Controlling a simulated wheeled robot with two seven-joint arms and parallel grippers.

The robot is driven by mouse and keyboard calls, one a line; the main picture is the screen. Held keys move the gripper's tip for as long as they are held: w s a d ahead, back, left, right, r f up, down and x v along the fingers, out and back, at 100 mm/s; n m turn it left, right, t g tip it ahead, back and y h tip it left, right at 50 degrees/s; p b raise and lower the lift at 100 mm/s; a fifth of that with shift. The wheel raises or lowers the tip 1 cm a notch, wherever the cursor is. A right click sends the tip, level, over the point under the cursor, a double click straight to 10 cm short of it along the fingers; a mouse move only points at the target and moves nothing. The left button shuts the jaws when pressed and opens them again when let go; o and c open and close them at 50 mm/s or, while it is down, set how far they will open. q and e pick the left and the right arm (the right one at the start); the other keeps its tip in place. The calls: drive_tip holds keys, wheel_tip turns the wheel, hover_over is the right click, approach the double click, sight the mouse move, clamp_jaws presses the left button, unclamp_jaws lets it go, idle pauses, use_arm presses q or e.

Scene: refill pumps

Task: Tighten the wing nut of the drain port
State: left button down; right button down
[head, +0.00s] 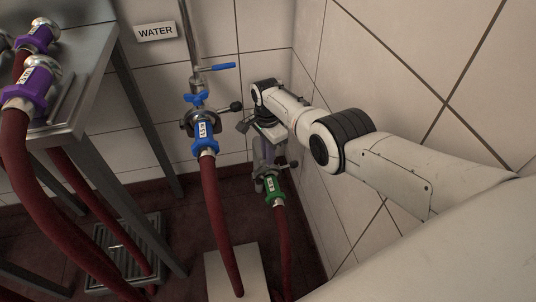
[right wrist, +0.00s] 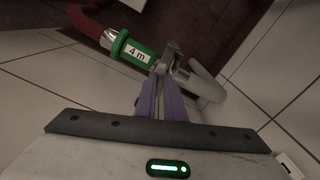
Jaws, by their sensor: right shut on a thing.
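The drain port is low by the right wall, where a green coupling (head: 275,190) labelled "4 m" joins a red hose. It also shows in the right wrist view as the green coupling (right wrist: 133,51). My right gripper (head: 264,166) reaches down to the metal clamp just above this coupling. In the right wrist view its purple fingers (right wrist: 161,76) are shut on the wing nut, which is mostly hidden between the tips. The metal clamp (right wrist: 175,54) is just beyond them. My left gripper is not in view.
Above and to the left, a water port has a blue coupling (head: 205,138), a clamp and a blue valve lever (head: 222,66). A "WATER" sign (head: 156,31) is on the wall. A steel table (head: 75,110) with purple couplings (head: 30,85) stands left. Tiled walls close in the corner.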

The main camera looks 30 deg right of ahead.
drive_tip(key=shift+m, duration=1.1)
drive_tip(key=c, duration=1.8)
unclamp_jaws()
drive_tip(key=shift+c, duration=0.2)
wheel_tip(320, 180, up, 8)
drive_tip(key=p, duration=0.8)
drive_tip(key=shift+p, duration=0.35)
